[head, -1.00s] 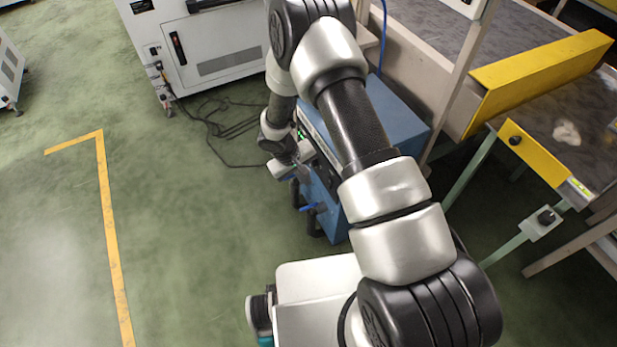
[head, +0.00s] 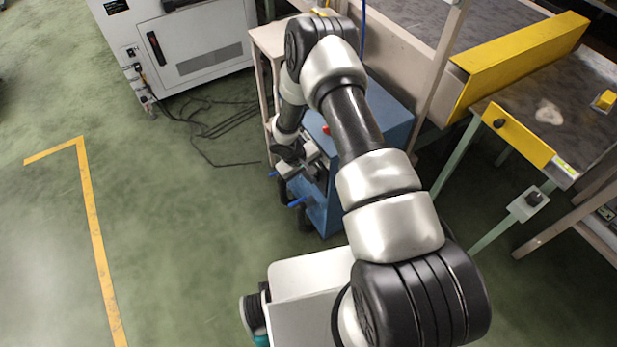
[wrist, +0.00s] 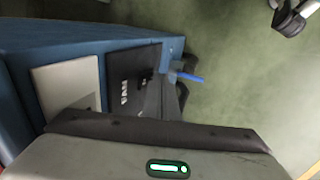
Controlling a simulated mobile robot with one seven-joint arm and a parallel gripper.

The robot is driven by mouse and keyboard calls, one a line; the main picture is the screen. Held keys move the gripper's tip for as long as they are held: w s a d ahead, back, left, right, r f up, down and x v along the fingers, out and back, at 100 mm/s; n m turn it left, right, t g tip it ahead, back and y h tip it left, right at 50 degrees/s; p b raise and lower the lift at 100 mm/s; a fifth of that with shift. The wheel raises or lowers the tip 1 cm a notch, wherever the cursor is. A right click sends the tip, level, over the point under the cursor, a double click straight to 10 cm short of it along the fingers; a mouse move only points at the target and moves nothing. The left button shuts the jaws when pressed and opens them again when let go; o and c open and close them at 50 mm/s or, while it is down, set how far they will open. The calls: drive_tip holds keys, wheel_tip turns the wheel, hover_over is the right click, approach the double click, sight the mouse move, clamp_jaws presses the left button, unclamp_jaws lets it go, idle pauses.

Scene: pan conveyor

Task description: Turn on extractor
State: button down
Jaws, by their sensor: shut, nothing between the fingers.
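The extractor appears to be the blue boxy machine (head: 330,212), standing on the floor under my arm. In the wrist view its blue side (wrist: 85,38) runs along the upper left. A black panel (wrist: 122,68) with white marks and a small dark switch-like part (wrist: 146,78) shows there, beside a pale plate (wrist: 68,88). My gripper (head: 314,170) is shut and empty, close to the machine's front face. In the wrist view its dark fingers (wrist: 160,98) overlap the black panel's edge; I cannot tell whether they touch it.
Blue-handled valves (head: 297,202) with black hoses stick out of the machine's front. Black cables (head: 215,125) lie on the floor near a white cabinet (head: 175,50). A conveyor table with a yellow guard (head: 520,62) stands right. Green floor at left is clear.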

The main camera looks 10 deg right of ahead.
drive_tip(key=shift+f, duration=0.1)
drive_tip(key=shift+d+h+b, duration=0.2)
drive_tip(key=shift+h+b, duration=0.1)
drive_tip(key=shift+b, duration=0.5)
drive_tip(key=shift+r, duration=0.2)
